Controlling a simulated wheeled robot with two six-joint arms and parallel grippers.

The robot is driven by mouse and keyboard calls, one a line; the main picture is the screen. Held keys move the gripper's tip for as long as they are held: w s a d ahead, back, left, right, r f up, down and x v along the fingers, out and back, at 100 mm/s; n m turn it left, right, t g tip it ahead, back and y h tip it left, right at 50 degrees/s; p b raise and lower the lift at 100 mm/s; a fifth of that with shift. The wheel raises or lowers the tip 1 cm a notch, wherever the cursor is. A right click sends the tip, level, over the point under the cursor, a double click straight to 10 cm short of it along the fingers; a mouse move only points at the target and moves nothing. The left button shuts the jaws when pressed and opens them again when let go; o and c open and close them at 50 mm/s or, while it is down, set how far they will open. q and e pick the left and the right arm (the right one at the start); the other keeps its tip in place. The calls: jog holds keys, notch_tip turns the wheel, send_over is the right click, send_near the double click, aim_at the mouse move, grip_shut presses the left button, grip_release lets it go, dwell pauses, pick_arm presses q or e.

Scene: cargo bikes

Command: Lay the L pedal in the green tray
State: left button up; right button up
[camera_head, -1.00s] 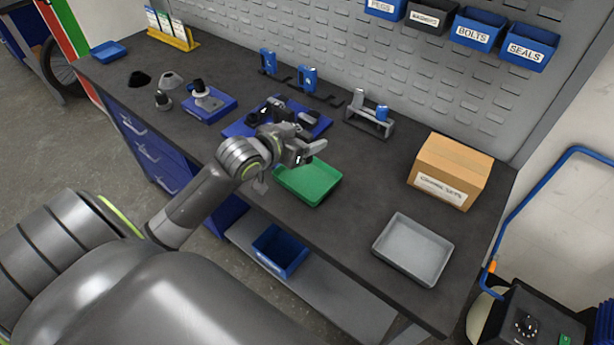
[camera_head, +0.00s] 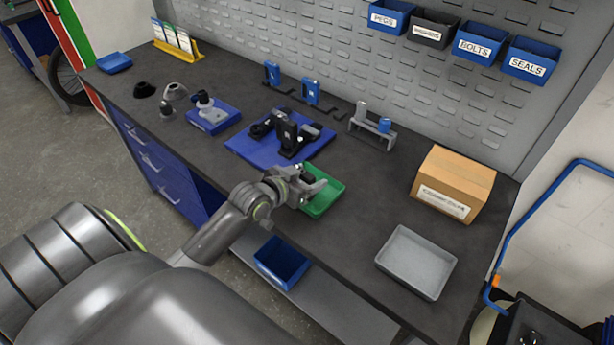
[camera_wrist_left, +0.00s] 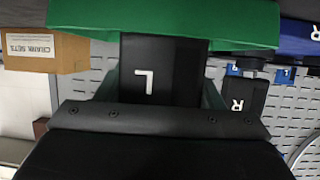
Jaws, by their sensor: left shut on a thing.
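My left gripper (camera_head: 312,187) is over the left part of the green tray (camera_head: 332,197) in the head view. It is shut on the L pedal (camera_wrist_left: 165,72), a black block with a white L that fills the middle of the left wrist view. In the head view the gripper mostly hides the pedal. The tray's green wall (camera_wrist_left: 170,22) spans the top of the left wrist view, close to the pedal's end; I cannot tell whether they touch. My right gripper is not in view.
A blue mat (camera_head: 243,148) behind the tray bears the black R pedal (camera_head: 290,136), which also shows in the left wrist view (camera_wrist_left: 250,96). A grey tray (camera_head: 416,262) and a cardboard box (camera_head: 452,184) stand to the right. Bench between them and the green tray is clear.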

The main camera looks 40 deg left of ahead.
pick_arm(q)
jog(key=o, duration=1.1)
jog(key=shift+c, duration=0.2)
jog(key=shift+s+r, duration=0.1)
jog(key=shift+s, duration=0.05)
jog(key=v, duration=1.1)
jog(key=shift+s+r, duration=0.2)
jog(key=shift+s, duration=0.1)
